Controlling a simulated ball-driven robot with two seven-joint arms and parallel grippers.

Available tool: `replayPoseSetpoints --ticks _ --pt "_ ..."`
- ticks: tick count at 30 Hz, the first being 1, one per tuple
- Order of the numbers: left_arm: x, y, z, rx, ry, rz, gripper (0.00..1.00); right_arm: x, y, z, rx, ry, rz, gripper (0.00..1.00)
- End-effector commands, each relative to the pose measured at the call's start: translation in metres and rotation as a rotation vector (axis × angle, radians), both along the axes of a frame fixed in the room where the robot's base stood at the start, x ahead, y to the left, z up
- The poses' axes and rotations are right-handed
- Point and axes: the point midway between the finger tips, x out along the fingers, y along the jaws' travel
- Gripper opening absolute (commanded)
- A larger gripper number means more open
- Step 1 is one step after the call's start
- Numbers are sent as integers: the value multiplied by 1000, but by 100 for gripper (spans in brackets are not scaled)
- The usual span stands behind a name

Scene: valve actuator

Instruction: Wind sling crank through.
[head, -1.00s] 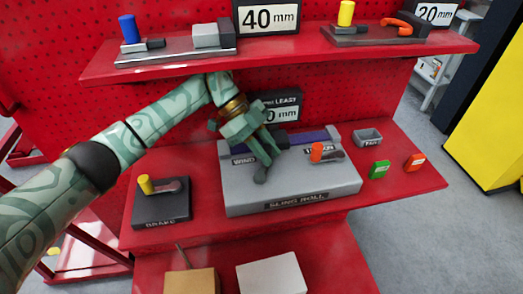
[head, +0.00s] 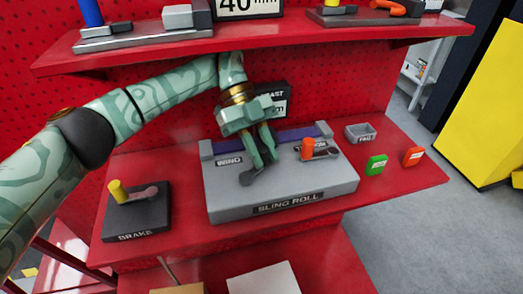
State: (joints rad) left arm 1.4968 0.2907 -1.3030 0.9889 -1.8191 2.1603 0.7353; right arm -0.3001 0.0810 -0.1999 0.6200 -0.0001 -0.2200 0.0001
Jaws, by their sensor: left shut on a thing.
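The sling roll unit (head: 290,195) is a grey box on the lower red shelf, labelled SLING ROLL, with a purple-blue sling strap (head: 292,136) along its back. A dark crank (head: 249,176) sits beside the WIND label on its left half. My left gripper (head: 265,160) reaches down from above and is shut on this crank's handle, which the fingers mostly hide. The crank arm points from its hub up and right toward the fingers. A second crank with an orange knob (head: 307,148) stands free on the unit's right half. My right gripper is not in view.
A BRAKE block (head: 137,218) with a yellow-knobbed lever stands left of the unit. A small grey tray (head: 360,132), a green block (head: 376,165) and an orange block (head: 413,156) lie to the right. The upper shelf (head: 270,47) overhangs close to my left arm.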

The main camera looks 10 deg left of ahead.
Motion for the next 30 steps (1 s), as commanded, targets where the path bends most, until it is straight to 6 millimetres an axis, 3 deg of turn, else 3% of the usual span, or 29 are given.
replayPoseSetpoints --ticks 7,8,10,26,30 --pt "0 0 0 1 -1 0 0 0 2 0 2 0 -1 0" --pt "0 0 0 1 -1 0 28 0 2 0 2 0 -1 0" --pt "0 0 0 1 -1 0 45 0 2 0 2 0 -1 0" --pt "0 0 0 0 0 1 45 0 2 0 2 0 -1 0" --pt "0 2 4 -2 0 42 45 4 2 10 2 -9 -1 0"
